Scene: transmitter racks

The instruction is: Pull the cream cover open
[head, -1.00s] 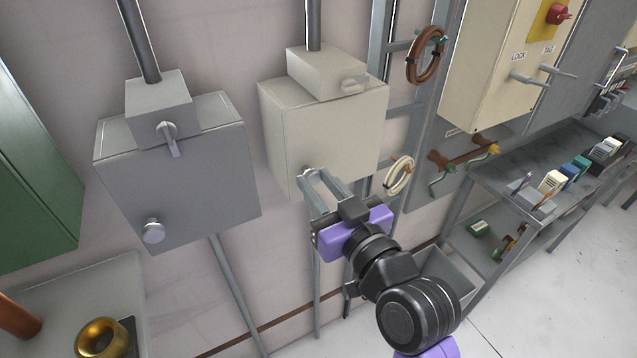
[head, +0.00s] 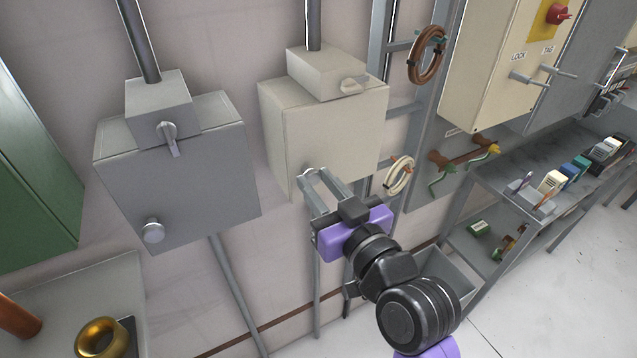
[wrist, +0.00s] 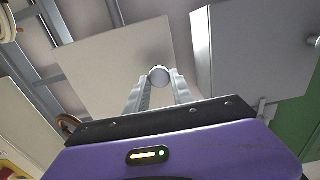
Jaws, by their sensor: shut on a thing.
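The cream cover (head: 335,137) is the front of a cream box on the wall, below a smaller cream top box (head: 326,72) with a small handle. The cover looks closed against its box. My gripper (head: 312,176) is at the cover's lower left, with its fingers shut on a round knob there. In the wrist view the round grey knob (wrist: 158,77) sits between the two fingertips, in front of the pale cover (wrist: 110,70). The fingers hide part of the knob in the head view.
A grey box (head: 185,180) with its own knob and lever hangs to the left. A cream coil (head: 399,176) and a brown coil (head: 426,55) hang to the right. A bench (head: 500,180) with small items stands at the right. Open floor shows at the lower right.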

